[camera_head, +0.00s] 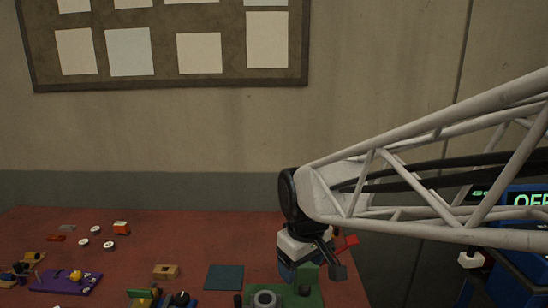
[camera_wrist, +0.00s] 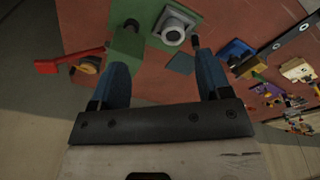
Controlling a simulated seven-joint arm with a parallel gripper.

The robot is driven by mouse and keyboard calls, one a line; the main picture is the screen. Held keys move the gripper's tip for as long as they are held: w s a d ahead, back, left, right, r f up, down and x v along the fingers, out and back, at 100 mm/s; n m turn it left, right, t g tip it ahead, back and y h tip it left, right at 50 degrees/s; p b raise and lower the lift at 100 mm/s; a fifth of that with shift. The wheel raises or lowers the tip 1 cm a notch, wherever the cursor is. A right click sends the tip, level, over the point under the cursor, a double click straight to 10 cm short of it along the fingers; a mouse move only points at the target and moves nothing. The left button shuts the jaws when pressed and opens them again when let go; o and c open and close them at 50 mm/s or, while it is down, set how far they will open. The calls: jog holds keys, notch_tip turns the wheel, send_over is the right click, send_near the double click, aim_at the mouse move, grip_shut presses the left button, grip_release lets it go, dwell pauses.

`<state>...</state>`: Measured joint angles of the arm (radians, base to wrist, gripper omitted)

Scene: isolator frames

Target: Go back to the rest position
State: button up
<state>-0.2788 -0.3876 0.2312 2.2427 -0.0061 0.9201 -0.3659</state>
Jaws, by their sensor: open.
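My gripper (camera_head: 290,272) hangs at the end of the pale lattice arm, low over the right part of the red-brown table (camera_head: 190,240). In the wrist view my gripper (camera_wrist: 163,38) shows two blue fingers spread wide apart, with nothing held between them. Beyond the fingertips are a green board with a grey ring (camera_wrist: 172,35) and a green block (camera_wrist: 126,42) close to the left finger. I cannot tell whether that finger touches the block. In the head view the green board (camera_head: 313,299) lies partly hidden below my gripper.
A dark blue-green square (camera_head: 224,278), a wooden block (camera_head: 166,271) and a purple board (camera_head: 65,284) lie on the table. White round pieces (camera_head: 109,245) and an orange-red box (camera_head: 121,228) are further back. A blue box with a lit display (camera_head: 525,200) stands at right.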

jog(key=s+d+m+t, duration=0.1)
jog(key=s+d+m, duration=0.6)
jog(key=s+d, duration=0.6)
jog(key=shift+s+m+h, duration=0.3)
jog(key=shift+s, duration=0.5)
